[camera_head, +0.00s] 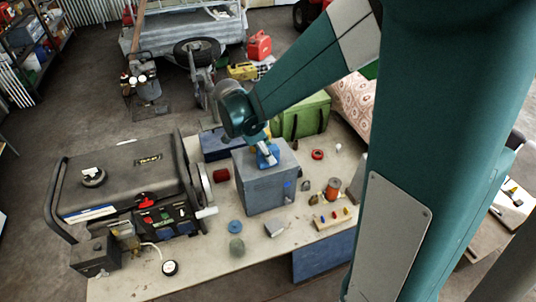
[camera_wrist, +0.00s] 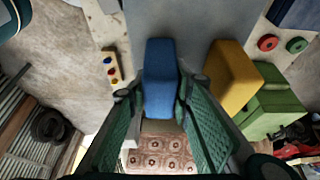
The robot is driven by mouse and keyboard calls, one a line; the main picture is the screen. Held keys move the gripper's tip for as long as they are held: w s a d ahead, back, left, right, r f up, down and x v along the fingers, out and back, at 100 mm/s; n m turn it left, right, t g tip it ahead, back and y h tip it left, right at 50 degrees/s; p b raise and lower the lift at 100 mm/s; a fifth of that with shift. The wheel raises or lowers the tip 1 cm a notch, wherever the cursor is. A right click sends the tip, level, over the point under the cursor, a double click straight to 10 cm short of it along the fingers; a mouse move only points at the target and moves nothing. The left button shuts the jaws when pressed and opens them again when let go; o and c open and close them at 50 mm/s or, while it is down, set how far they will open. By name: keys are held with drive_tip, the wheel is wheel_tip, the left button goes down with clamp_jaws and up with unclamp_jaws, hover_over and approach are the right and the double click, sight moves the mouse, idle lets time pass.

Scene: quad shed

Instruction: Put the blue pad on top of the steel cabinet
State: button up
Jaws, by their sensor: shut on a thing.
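The blue pad (camera_wrist: 160,70) is a small block between the two green fingers of my gripper (camera_wrist: 161,88) in the wrist view. My gripper is shut on it. In the head view my gripper (camera_head: 265,148) points down over the top of the grey steel cabinet (camera_head: 268,192), with the blue pad (camera_head: 267,159) at its tips. The pad is over the cabinet top; I cannot tell whether it touches it. The cabinet's grey top (camera_wrist: 185,20) lies behind the pad in the wrist view. A yellow block (camera_wrist: 232,76) is beside the pad, partly hidden in the head view.
The cabinet stands on a workbench (camera_head: 130,288). A generator (camera_head: 125,180) is left of it, a green box (camera_head: 304,117) and a blue box (camera_head: 220,143) are behind. Right of it are an orange spool (camera_head: 333,187) and a peg board (camera_head: 333,218).

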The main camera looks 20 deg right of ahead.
drive_tip(key=shift+f, duration=0.2)
drive_tip(key=o, duration=0.7)
drive_tip(key=shift+r, duration=0.1)
drive_tip(key=shift+c, duration=0.2)
drive_tip(key=shift+r, duration=0.1)
drive_tip(key=v, duration=1.2)
idle(0.4)
